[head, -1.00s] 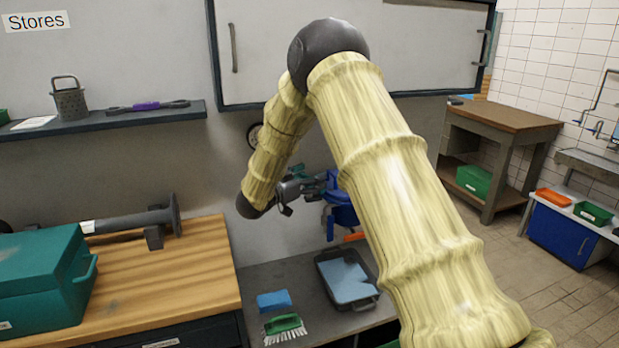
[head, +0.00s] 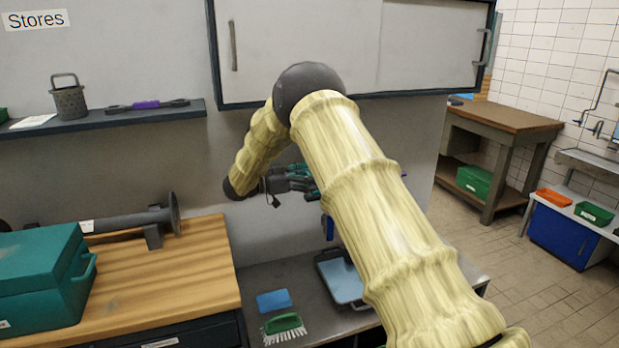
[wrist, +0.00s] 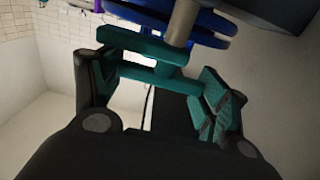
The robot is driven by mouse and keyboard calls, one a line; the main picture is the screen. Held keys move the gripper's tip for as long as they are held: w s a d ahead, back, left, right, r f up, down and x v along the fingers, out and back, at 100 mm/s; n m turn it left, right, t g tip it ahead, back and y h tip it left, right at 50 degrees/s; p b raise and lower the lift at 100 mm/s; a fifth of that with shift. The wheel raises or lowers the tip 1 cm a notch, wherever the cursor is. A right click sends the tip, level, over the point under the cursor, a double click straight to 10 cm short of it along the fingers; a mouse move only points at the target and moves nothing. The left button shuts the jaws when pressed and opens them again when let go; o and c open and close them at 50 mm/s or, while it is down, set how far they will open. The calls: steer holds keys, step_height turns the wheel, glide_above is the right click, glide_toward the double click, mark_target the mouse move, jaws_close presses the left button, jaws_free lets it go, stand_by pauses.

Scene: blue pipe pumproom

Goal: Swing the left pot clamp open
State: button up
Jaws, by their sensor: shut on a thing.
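My gripper (head: 308,181) is partly hidden by my forearm in the head view. Blue round flanges (wrist: 218,28) sit behind and around the rod. The pad contact is dim and partly hidden. In the head view only a strip of the blue pot assembly (head: 328,227) shows below the gripper; my arm covers the rest, so the clamp's angle cannot be told.
Below is a grey bench with a tray (head: 340,278), a blue sponge (head: 274,301) and a green brush (head: 284,324). A wooden worktop (head: 190,270) with a teal box (head: 40,280) is at left. A wall cabinet (head: 300,45) hangs above.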

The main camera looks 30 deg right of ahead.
steer(key=shift+r, duration=0.1)
steer(key=o, duration=0.8)
steer(key=shift+c, duration=0.2)
steer(key=v, duration=1.2)
steer(key=shift+w, duration=0.1)
